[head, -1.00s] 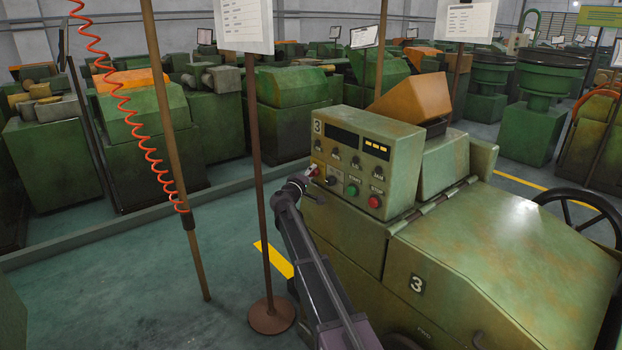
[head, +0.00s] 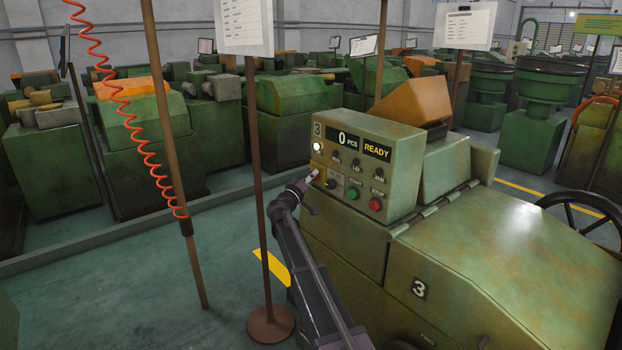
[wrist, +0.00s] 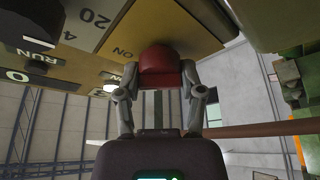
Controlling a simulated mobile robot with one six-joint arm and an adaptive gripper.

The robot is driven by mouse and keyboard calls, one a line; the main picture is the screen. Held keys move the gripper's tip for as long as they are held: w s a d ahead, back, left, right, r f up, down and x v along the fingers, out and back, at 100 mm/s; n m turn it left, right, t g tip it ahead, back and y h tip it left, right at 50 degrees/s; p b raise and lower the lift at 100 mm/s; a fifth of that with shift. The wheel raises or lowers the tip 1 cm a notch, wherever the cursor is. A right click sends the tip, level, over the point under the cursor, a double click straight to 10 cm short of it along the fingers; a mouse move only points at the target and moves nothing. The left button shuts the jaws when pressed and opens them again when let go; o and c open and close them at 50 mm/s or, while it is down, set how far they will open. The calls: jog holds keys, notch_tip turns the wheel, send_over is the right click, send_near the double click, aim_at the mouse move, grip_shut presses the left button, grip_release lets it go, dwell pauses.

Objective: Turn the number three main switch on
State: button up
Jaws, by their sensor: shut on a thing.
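The number three machine's control panel (head: 365,165) is lit, its displays reading "0 PCS" and "READY". A small white lamp (head: 317,146) glows at its left edge. The main switch, a red handle (wrist: 162,68), sits between my gripper's two fingers (wrist: 158,88) in the wrist view, on a yellow plate (wrist: 130,35). The word "ON" shows beside the handle. My gripper (head: 310,178) is shut on it at the panel's lower left in the head view. There the gripper mostly hides the handle.
A black knob (head: 331,183), a green start button (head: 353,193) and a red button (head: 375,204) are close to the right of my gripper. A brown sign post (head: 258,170) on a round base (head: 270,323) stands left of my arm. Floor (head: 130,290) farther left is open.

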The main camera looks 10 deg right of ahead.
jog(key=o, duration=1.2)
jog(key=shift+c, duration=0.2)
jog(key=shift+n, duration=0.5)
